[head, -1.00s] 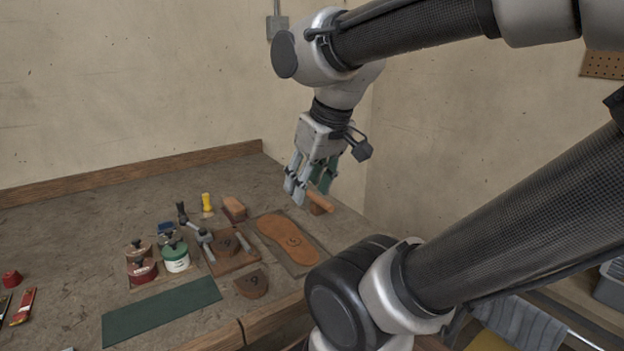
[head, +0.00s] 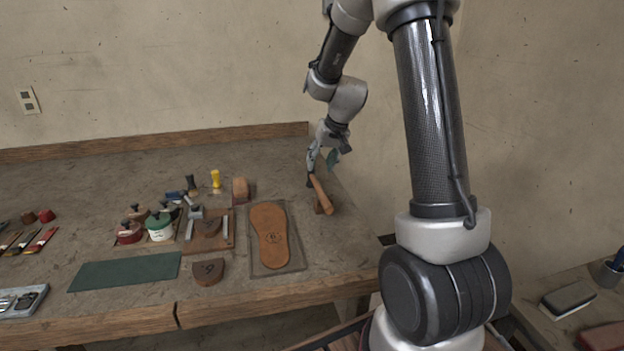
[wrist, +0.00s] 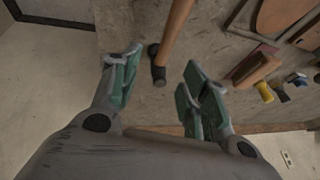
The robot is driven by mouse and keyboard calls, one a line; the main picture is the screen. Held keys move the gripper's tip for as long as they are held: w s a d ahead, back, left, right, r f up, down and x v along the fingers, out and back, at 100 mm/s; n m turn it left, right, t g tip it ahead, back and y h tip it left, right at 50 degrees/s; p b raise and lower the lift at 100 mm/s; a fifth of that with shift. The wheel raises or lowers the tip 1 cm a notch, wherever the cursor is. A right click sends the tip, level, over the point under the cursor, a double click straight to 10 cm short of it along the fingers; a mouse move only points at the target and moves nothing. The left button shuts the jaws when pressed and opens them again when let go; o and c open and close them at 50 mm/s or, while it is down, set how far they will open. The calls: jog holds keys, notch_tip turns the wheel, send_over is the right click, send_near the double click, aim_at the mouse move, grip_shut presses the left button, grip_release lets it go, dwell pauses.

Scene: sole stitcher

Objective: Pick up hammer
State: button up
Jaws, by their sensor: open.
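The hammer (head: 322,196) lies near the right end of the bench, its brown wooden handle pointing toward the front edge. In the wrist view the hammer handle (wrist: 174,32) runs up out of the picture, and its dark end sits just past the gap between my fingertips. My gripper (head: 320,160) is above the bench at the far end of the hammer. In the wrist view my gripper (wrist: 160,75) is open, its green-padded fingers on either side of the gap, with nothing held. The contact between fingers and hammer cannot be told.
Left of the hammer are a leather sole on a board (head: 283,268), a brown block (head: 241,190) and a yellow-handled tool (head: 215,179). Jars (head: 159,228) and a green mat (head: 125,271) lie further left. A wooden ledge (head: 180,142) and wall close the back. Bench around the hammer is clear.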

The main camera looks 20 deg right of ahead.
aim_at(314, 176)
jog(key=x, duration=0.7)
jog(key=shift+s+a, duration=0.2)
jog(key=shift+s, duration=0.05)
jog(key=shift+c, duration=0.2)
grip_shut()
